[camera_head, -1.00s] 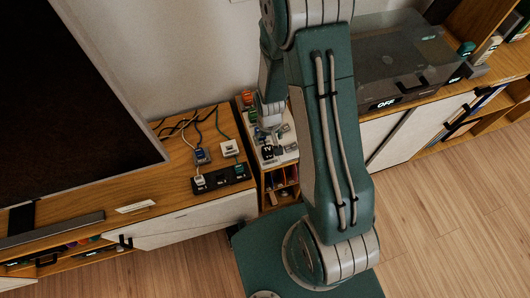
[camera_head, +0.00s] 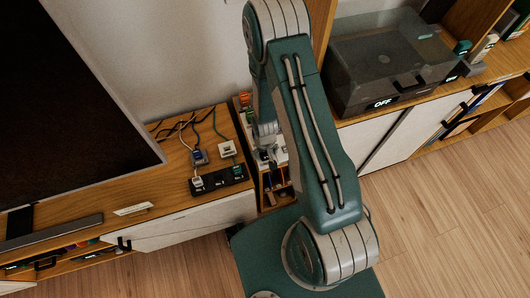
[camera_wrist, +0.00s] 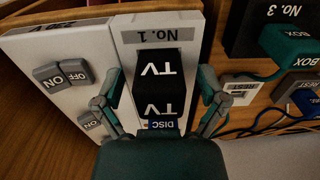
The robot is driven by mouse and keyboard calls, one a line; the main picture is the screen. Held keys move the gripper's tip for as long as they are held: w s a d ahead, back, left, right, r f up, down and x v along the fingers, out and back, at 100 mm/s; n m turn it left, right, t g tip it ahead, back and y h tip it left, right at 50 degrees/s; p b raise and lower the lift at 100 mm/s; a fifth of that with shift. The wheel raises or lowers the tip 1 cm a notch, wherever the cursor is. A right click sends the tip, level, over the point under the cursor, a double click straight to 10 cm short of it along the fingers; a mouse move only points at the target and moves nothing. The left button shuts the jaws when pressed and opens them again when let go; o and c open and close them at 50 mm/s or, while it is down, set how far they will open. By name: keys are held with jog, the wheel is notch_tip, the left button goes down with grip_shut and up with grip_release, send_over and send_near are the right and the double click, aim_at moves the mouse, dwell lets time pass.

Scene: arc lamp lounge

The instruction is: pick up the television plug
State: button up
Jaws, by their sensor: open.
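The television plug (camera_wrist: 158,72) is a black block with white "TV" lettering, upside down in the wrist view. It sits on a white panel (camera_wrist: 60,45) below a grey "No. 1" label. My gripper (camera_wrist: 158,92) is open, with one finger on each side of the plug and a gap showing beside it. Whether either finger touches it is unclear. A blue "DISC" piece (camera_wrist: 162,125) shows just above the gripper body. In the head view my gripper (camera_head: 266,140) is low over the small shelf, and the arm hides much of the panel.
On the right are a teal "BOX" plug (camera_wrist: 288,45), a "No. 3" socket strip and loose cables. The television (camera_head: 70,90) stands left; a clear-lidded box marked OFF (camera_head: 385,65) is right.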

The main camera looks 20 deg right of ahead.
grip_shut()
jog(key=shift+r, duration=0.1)
dwell(0.3)
